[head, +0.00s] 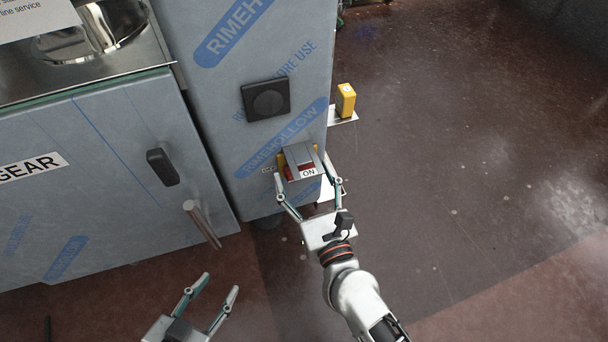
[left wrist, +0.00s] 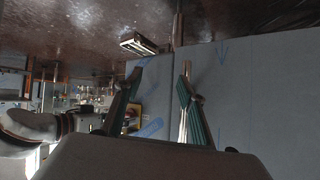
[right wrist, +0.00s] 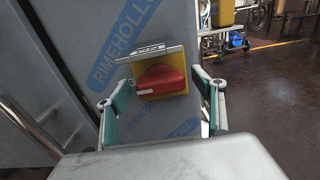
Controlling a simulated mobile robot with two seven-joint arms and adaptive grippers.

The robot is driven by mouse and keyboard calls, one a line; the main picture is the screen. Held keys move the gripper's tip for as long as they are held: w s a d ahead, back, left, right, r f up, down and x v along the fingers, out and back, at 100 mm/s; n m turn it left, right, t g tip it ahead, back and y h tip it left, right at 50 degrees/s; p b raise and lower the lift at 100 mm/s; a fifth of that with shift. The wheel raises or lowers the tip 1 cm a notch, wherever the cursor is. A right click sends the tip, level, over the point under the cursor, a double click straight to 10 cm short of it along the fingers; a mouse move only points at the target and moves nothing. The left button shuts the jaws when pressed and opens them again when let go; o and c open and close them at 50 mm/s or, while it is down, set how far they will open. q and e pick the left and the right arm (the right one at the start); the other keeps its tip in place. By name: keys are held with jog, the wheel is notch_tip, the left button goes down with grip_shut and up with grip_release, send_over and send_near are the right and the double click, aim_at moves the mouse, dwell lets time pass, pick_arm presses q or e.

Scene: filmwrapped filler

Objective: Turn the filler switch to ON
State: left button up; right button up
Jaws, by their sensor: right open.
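The filler switch is a red knob (right wrist: 160,80) on a yellow plate (right wrist: 187,65), with a grey metal strip (right wrist: 150,54) along its upper edge in the right wrist view. In the head view, the red knob (head: 291,172) shows partly under the grey piece, between an OFF label (head: 268,170) and an ON label (head: 308,172). My right gripper (head: 304,174) is open, its fingers on either side of the switch; contact with the knob cannot be told. My left gripper (head: 221,282) is open and empty, low in the head view, away from the switch.
The switch sits on a film-wrapped cabinet with a black square fitting (head: 266,99) above it. A yellow box (head: 346,100) on a small shelf stands to the right. A door with a black handle (head: 162,167) and a metal bar (head: 202,224) is at left. Floor at right is clear.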

jog(key=shift+w, duration=0.1)
jog(key=c, duration=1.1)
jog(key=shift+m, duration=0.3)
pick_arm(q)
jog(key=shift+w+d+r+n+t+h+b, duration=0.1)
jog(key=shift+w+d+r+n+h+b, duration=0.15)
jog(key=shift+d+b, duration=0.3)
jog(key=shift+w+d+r+t+b, duration=0.1)
jog(key=shift+w+d+r+b, duration=0.1)
jog(key=shift+d+r+b, duration=0.3)
jog(key=shift+w+d+r+n+t+h+b, duration=0.1)
jog(key=shift+w+d+r+n+h+b, duration=0.1)
jog(key=shift+d+b, duration=0.4)
pick_arm(e)
jog(key=shift+d+m, duration=0.1)
jog(key=shift+m, duration=3.1)
pick_arm(q)
jog(key=shift+w+a, duration=0.1)
